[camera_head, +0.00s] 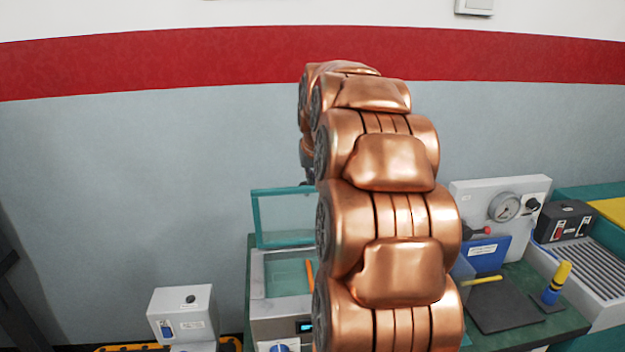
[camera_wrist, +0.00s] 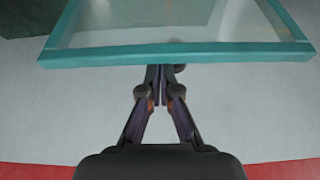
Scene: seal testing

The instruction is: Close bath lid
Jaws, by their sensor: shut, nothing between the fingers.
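The bath lid (camera_head: 282,190) is a clear panel in a teal frame. It stands raised at the back of the bath (camera_head: 258,309), a pale box with a teal-looking interior and an orange stick in it. In the wrist view, the lid's teal edge bar (camera_wrist: 180,54) crosses the upper part of the picture. My gripper (camera_wrist: 162,75) is shut and empty, with its fingertips right at the middle of that bar; I cannot tell whether they touch it. In the head view, my copper arm hides the lid's right end, part of the bath and most of the gripper.
A white gauge panel (camera_head: 478,200), a black switch box (camera_head: 563,222), a grooved tray (camera_head: 592,270), a dark mat (camera_head: 505,312) and a yellow-blue tool (camera_head: 556,283) lie to the right. A grey box (camera_head: 184,308) stands at lower left. The wall rises behind the lid.

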